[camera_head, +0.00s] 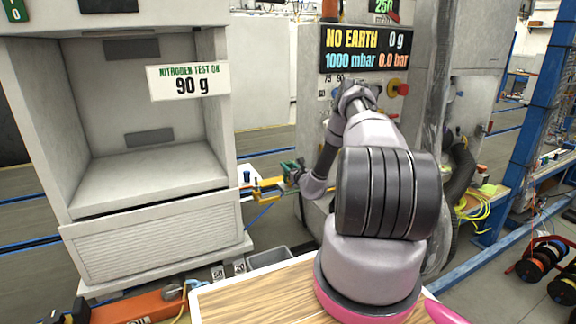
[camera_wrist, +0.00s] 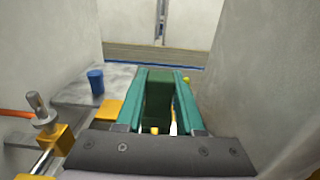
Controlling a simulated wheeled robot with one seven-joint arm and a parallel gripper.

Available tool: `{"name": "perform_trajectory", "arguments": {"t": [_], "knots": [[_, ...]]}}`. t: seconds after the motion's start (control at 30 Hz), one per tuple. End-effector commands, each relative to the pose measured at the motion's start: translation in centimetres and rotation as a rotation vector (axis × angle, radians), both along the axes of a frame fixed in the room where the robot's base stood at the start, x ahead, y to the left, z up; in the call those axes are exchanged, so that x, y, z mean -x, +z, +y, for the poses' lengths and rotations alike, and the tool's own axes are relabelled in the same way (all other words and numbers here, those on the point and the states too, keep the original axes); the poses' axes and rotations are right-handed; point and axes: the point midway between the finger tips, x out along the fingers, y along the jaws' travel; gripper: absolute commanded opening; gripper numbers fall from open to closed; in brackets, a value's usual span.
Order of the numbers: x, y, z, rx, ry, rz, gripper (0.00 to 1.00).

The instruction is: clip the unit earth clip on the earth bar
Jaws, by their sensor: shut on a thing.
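My gripper (camera_head: 293,172) is at the end of my arm, in the gap between the two grey cabinets. It is shut on a green clip (camera_wrist: 183,102), which I take to be the unit earth clip. A yellow bar (camera_head: 268,183), apparently the earth bar, lies just left of the gripper. In the wrist view a yellow block (camera_wrist: 107,110) shows close left of the clip. I cannot tell whether clip and bar touch.
A blue cylinder (camera_wrist: 96,80) stands beyond the yellow block. A metal screw fitting (camera_wrist: 43,113) is at left. The left cabinet (camera_head: 150,190) and the right cabinet (camera_head: 312,120) flank the gap. The right one's display (camera_head: 366,50) reads "NO EARTH". A wooden tabletop (camera_head: 250,295) is in front.

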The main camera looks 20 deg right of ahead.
Motion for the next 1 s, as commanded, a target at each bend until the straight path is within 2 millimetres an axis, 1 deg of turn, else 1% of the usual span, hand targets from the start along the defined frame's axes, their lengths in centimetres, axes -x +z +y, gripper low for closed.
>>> {"name": "perform_trajectory", "arguments": {"t": [0.53,0.57,0.6,0.63,0.67,1.0], "knots": [[0.0,-1.4,0.0,0.000,0.000,0.000,0.00],[0.0,-1.4,0.0,0.000,0.000,0.000,0.41],[0.0,-1.4,0.0,0.000,0.000,0.000,0.56],[0.0,-1.4,0.0,0.000,0.000,0.000,0.68],[0.0,-1.4,0.0,0.000,0.000,0.000,0.72],[0.2,-1.4,0.0,0.000,0.000,0.001,0.72]]}}
